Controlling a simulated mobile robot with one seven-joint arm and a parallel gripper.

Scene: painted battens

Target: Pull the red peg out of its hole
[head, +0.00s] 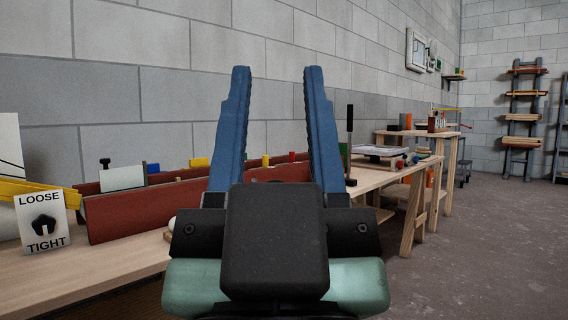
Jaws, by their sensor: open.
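My gripper (277,76) fills the middle of the head view, its two blue fingers pointing up and spread wide. It is open and nothing is between its fingers. A small red peg (292,157) stands up from a dark red batten (280,173) behind the gripper. In the picture it appears between the fingers, near the right one, but the gripper looks nearer than the peg. Its hole is too small to make out. Yellow pegs (265,160) and a blue peg (153,168) stand farther left. My gripper hides part of the batten.
A wooden bench (95,272) runs along the grey block wall. A LOOSE/TIGHT sign (43,222) and yellow bars (32,186) are at left. A black upright handle (349,135) rises right of the fingers. Open floor (470,245) lies at right.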

